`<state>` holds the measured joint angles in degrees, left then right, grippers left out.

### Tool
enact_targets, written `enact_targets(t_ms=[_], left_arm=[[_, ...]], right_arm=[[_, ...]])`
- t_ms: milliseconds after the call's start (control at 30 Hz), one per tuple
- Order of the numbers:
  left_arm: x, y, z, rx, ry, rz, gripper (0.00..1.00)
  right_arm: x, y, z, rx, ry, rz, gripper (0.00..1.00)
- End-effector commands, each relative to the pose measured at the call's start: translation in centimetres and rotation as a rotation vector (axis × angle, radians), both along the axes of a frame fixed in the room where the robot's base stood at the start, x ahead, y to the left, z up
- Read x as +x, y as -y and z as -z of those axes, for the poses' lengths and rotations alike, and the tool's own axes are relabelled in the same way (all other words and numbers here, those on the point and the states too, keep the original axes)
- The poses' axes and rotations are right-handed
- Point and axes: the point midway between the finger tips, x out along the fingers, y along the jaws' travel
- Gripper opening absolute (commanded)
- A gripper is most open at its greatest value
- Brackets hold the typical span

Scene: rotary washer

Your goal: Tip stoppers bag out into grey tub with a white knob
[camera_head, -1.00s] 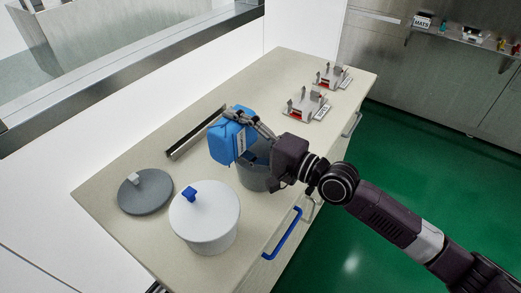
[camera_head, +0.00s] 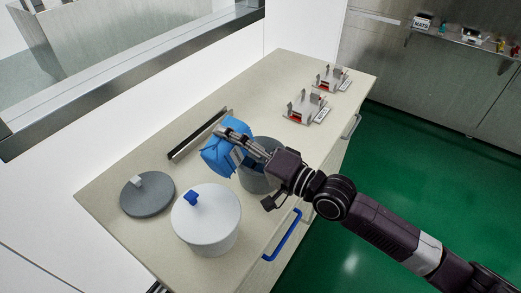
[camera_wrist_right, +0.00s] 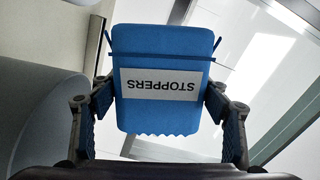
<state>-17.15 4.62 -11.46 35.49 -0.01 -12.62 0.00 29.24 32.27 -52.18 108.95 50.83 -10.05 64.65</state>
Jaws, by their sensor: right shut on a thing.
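The blue bag (camera_head: 220,160) is in my right gripper (camera_head: 236,143), which is shut on it, one finger on each side. In the right wrist view the bag (camera_wrist_right: 165,50) shows its STOPPERS label upside down, a tie across it and a jagged edge towards the gripper. The bag is tilted beside and partly above the left rim of the open grey tub (camera_head: 260,180). The gripper hides part of the tub's mouth, and I cannot see stoppers. The grey lid (camera_head: 148,200) with a white knob (camera_head: 137,181) lies flat on the counter. My left gripper is not in view.
A white tub (camera_head: 208,225) with a blue knob (camera_head: 191,197) stands closed in front of the grey tub. A dark metal strip (camera_head: 198,136) lies behind the bag. Two metal fixtures (camera_head: 304,108) stand at the far end. A blue handle (camera_head: 283,238) sticks out from the counter front.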

Motion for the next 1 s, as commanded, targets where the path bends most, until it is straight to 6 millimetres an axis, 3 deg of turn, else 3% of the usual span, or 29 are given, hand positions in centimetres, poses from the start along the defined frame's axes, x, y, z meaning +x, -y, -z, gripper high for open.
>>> enact_targets(t_ms=[33, 467, 567, 1000], left_arm=[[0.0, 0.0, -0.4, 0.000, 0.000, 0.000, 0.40], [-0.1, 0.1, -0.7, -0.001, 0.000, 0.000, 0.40], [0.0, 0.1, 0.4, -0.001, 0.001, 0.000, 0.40], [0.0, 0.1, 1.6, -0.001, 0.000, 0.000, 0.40]], right_arm=[[0.2, -0.8, -0.4, -0.006, 0.013, -0.001, 0.46], [-3.5, 4.2, -0.6, -0.094, 0.135, 0.000, 0.46], [-3.8, 4.0, 0.7, -0.163, 0.242, -0.002, 0.46], [-0.5, -1.2, 1.5, -0.255, 0.386, 0.000, 0.46]])
